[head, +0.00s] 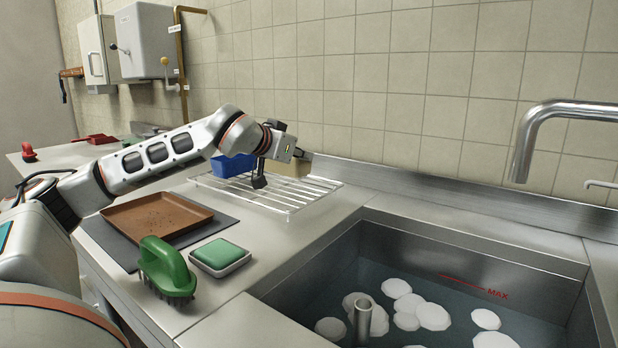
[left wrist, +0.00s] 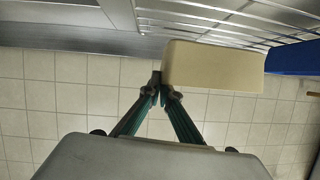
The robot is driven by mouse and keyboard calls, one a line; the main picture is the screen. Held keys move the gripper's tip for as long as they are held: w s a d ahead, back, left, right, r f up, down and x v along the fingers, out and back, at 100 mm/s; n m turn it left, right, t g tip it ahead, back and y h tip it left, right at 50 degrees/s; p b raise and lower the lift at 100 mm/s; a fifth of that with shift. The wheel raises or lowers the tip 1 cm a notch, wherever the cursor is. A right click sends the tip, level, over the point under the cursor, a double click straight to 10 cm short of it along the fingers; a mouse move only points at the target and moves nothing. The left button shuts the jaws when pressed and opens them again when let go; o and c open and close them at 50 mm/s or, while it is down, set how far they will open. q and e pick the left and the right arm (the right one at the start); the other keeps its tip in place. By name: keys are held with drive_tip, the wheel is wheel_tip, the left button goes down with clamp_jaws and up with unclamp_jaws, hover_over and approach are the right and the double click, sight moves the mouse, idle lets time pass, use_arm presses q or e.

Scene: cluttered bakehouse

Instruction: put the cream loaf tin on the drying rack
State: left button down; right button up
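The cream loaf tin (head: 292,169) is at the back of the wire drying rack (head: 290,207), partly hidden behind my left gripper in the head view. In the left wrist view the cream tin (left wrist: 215,68) appears upside down, close to the rack bars (left wrist: 215,22); I cannot tell whether it touches them. My left gripper (left wrist: 159,88) is closed at the tin's end, one fingertip outside the end wall and the other hidden behind the near wall. In the head view my left gripper (head: 279,170) is above the rack. My right gripper is out of view.
A blue tin (head: 233,166) stands on the rack to the left. A brown tray (head: 157,215) on a dark mat, a green brush (head: 165,266) and a green sponge in a dish (head: 220,257) lie nearer. The sink (head: 300,288) holds water and white plates. A tiled wall rises behind.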

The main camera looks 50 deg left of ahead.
use_arm(q)
wheel_tip(320, 180, down, 4)
drive_tip(key=shift+b, duration=0.45)
drive_tip(key=shift+r, duration=0.1)
drive_tip(key=shift+f, duration=0.3)
drive_tip(key=c, duration=2.3)
unclamp_jaws()
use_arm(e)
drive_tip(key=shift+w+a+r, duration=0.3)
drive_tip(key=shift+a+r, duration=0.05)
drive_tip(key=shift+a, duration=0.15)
use_arm(q)
drive_tip(key=shift+s+r, duration=0.15)
drive_tip(key=shift+r, duration=0.25)
drive_tip(key=shift+p+v, duration=1.25)
drive_tip(key=shift+v, duration=4.55)
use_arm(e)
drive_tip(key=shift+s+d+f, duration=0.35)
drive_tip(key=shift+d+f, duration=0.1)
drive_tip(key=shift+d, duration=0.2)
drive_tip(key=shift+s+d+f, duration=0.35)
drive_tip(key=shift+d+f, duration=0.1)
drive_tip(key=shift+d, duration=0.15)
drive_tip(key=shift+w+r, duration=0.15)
